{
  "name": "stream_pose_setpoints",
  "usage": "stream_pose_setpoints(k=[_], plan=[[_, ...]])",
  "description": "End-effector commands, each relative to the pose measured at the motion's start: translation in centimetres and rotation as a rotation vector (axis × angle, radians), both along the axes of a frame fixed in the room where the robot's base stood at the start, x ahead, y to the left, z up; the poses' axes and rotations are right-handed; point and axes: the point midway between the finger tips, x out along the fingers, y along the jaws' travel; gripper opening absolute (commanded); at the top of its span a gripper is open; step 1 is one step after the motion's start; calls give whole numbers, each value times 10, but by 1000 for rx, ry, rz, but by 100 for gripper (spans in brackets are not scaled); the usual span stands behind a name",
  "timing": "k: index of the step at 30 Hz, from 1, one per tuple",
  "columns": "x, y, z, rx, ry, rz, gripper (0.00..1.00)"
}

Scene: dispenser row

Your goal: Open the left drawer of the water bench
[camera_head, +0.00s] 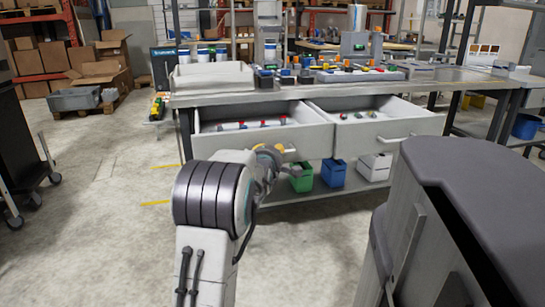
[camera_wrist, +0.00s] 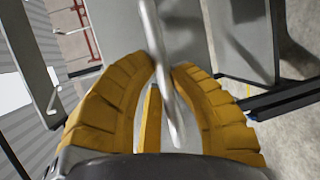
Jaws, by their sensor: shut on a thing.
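The water bench (camera_head: 430,82) stands ahead with two white drawers under its top. The left drawer (camera_head: 222,143) is pulled out, and I see into it; small items lie inside. My gripper (camera_head: 279,149) is at the front of this drawer. In the wrist view, my gripper's yellow fingers (camera_wrist: 160,92) are closed around a slim metal bar, the left drawer's handle (camera_wrist: 158,45). My arm and gripper hide part of the drawer front.
The right drawer (camera_head: 425,123) is also out, with its own handle (camera_head: 397,138). Green (camera_head: 301,178), blue (camera_head: 333,173) and white (camera_head: 374,167) bins stand on the lower shelf. Open floor (camera_head: 110,210) lies to the left.

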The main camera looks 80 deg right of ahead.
Motion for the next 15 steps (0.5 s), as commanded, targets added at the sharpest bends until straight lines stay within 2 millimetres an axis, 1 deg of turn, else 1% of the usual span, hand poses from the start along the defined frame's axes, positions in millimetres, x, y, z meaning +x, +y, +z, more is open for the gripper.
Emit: stream_pose_setpoints(k=[1, 6, 15], plan=[[1, 5, -5, 4, -2, 1, 0], [1, 16, -4, 5, -2, 1, 0], [1, 20, -2, 6, -1, 1, 0]])
